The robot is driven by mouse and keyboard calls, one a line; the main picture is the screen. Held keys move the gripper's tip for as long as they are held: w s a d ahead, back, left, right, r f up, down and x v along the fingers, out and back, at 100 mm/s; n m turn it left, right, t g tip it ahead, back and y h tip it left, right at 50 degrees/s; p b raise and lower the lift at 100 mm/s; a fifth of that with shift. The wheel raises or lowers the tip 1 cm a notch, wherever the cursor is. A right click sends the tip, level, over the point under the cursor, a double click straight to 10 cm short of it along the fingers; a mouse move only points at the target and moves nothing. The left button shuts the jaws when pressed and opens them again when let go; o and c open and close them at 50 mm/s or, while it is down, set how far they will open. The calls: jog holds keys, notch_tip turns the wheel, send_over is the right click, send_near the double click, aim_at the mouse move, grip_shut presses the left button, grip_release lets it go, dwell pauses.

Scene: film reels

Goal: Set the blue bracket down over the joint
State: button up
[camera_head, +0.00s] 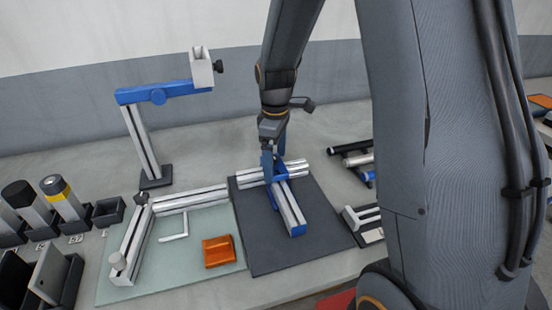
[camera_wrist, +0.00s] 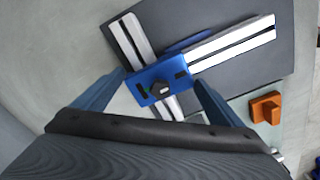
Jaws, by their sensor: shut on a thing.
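The bracket is over the joint where one silver profile (camera_wrist: 235,46) meets a crosswise profile (camera_wrist: 130,38) on the dark mat. It covers the meeting point. I cannot tell whether it touches the profiles or is slightly above them. In the head view my gripper partly hides the bracket.
The dark mat (camera_head: 268,246) has free room in front. Left of it, a pale mat (camera_head: 200,277) holds more profiles, a white hex key (camera_head: 174,239) and an orange block (camera_head: 218,250). A blue-armed stand (camera_head: 142,140) rises at back left.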

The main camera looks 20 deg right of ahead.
jog(key=shift+f, duration=0.15)
jog(key=o, duration=1)
